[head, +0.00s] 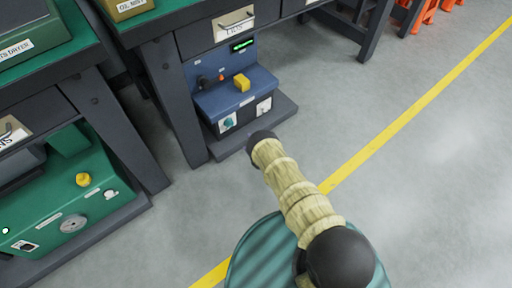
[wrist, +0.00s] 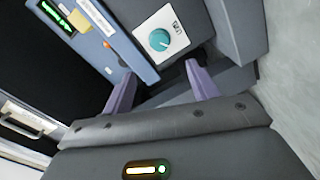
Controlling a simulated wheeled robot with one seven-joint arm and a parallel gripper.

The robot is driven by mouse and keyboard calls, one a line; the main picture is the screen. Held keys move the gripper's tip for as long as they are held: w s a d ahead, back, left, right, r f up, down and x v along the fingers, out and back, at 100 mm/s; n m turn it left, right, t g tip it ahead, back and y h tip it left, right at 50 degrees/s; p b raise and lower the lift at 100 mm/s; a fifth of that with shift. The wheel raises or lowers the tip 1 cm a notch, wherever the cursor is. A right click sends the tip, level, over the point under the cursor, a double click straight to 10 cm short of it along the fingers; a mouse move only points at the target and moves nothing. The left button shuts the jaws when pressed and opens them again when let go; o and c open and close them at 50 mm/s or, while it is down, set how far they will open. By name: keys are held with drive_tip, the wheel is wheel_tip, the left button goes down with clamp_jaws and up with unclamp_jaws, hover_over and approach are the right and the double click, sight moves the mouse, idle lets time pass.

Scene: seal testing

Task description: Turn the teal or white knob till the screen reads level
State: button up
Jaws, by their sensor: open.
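A blue machine (head: 225,100) with a dark front sits low under a bench in the head view. The teal knob (head: 228,122) is on a white plate at its front left. The white knob (head: 263,106) is on another plate to the right. The small dark screen (head: 243,44) shows green marks too small to read. In the wrist view, the teal knob (wrist: 160,39) lies just beyond my gripper (wrist: 159,68), whose purple fingers are apart with nothing between them. Part of the screen (wrist: 57,15) shows at top left. The white knob is not visible there.
A yellow block (head: 242,82) sits on top of the blue machine. A green machine (head: 80,200) with a yellow button stands under the left bench. Grey floor with a yellow line (head: 400,122) is open to the right.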

drive_tip(key=p+v, duration=0.1)
drive_tip(key=v, duration=0.3)
drive_tip(key=shift+s+d, duration=0.15)
